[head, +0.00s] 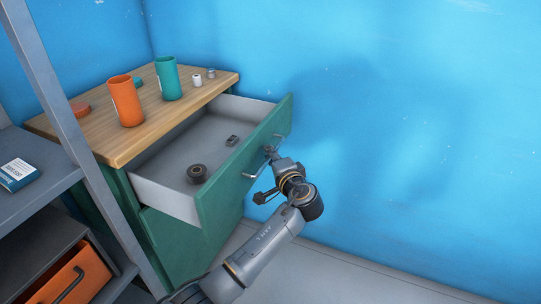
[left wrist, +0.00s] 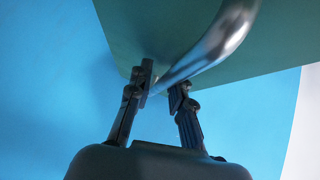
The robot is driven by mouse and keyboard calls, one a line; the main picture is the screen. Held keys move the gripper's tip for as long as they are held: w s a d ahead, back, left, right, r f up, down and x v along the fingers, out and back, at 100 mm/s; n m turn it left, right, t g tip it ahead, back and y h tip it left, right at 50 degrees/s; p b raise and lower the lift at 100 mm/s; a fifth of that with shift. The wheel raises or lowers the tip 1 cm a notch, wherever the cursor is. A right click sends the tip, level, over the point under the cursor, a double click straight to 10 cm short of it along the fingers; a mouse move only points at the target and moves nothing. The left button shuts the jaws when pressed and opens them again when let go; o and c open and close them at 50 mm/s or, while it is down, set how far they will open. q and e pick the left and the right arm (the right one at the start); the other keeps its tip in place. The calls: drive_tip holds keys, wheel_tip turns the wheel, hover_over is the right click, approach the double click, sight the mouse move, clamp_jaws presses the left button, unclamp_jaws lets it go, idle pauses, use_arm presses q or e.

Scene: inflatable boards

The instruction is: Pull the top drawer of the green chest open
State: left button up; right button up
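The green chest (head: 180,252) stands against the blue wall under a wooden top (head: 150,112). Its top drawer (head: 165,198) is pulled well out, showing a grey inside. The drawer's metal bar handle (head: 254,173) is on the green front, and it also shows in the left wrist view (left wrist: 222,38). My left gripper (head: 270,151) is at the handle, in front of the drawer. My right gripper is not in view.
The drawer holds a dark roll (head: 197,173) and a small metal piece (head: 232,140). An orange cup (head: 126,100) and a teal cup (head: 168,78) stand on top. A grey shelf (head: 35,190) with an orange bin (head: 75,280) is at left. Floor at right is clear.

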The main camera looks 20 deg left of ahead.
use_arm(q)
drive_tip(key=v, duration=1.2)
idle(0.3)
